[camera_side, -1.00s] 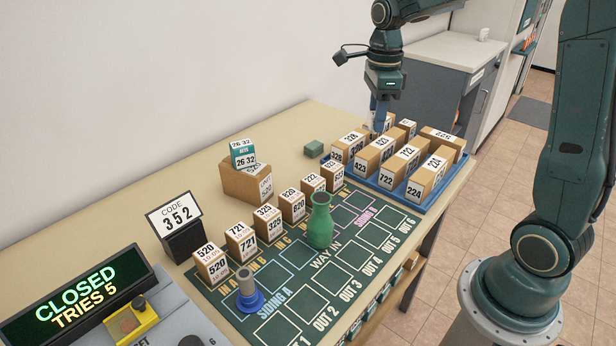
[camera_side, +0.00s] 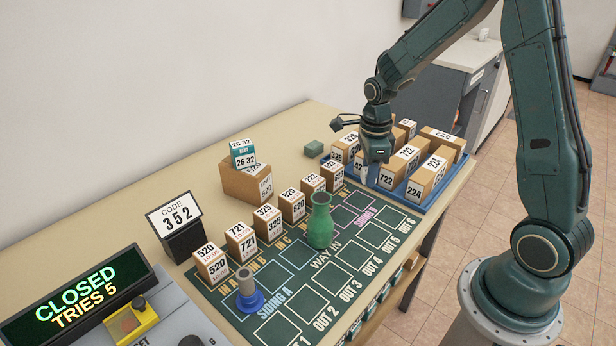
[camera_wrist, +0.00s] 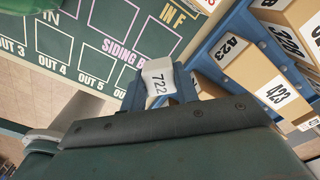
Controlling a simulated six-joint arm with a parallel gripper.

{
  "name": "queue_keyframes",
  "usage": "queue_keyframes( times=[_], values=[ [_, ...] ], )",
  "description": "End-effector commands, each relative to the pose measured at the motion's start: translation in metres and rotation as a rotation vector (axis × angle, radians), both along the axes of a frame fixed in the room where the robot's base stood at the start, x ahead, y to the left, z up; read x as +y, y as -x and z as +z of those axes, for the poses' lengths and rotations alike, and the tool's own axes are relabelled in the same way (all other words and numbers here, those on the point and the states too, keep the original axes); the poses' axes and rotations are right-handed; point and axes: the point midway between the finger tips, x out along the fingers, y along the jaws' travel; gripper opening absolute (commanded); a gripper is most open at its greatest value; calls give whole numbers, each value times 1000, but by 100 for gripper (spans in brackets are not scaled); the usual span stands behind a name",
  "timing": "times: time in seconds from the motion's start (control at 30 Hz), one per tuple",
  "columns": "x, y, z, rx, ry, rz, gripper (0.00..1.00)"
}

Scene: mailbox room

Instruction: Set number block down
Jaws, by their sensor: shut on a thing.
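My gripper (camera_side: 368,165) is at the near left edge of the blue tray (camera_side: 428,205), beside the tan blocks. In the wrist view my gripper (camera_wrist: 160,82) is shut on a small block (camera_wrist: 158,76) whose white face reads 722. In the side view the held block is mostly hidden by the gripper. Whether it touches a surface below cannot be told. The green board (camera_side: 285,270) lies left of the gripper, and its Siding B boxes show in the wrist view (camera_wrist: 122,45).
Tan number blocks (camera_side: 428,178) fill much of the tray. A row of number blocks (camera_side: 268,222) stands along the board's back edge. A green bottle (camera_side: 320,222) and a blue-based peg (camera_side: 249,290) stand on the board. The boxes at the board's right are bare.

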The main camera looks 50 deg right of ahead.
Motion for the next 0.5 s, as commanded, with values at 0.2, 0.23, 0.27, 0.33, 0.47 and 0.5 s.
queue_keyframes(
  times=[0.2, 0.23, 0.27, 0.33, 0.47, 0.5],
  values=[
    [0, 0, -5, 2, -1, 0, 9],
    [0, 1, -8, 4, -1, 0, 9],
    [0, 1, -11, 4, -1, 0, 9],
    [0, 1, -18, 4, -1, 0, 9],
    [0, 1, -33, 4, -1, 0, 9],
    [0, 1, -37, 4, -1, 0, 9]
  ],
)
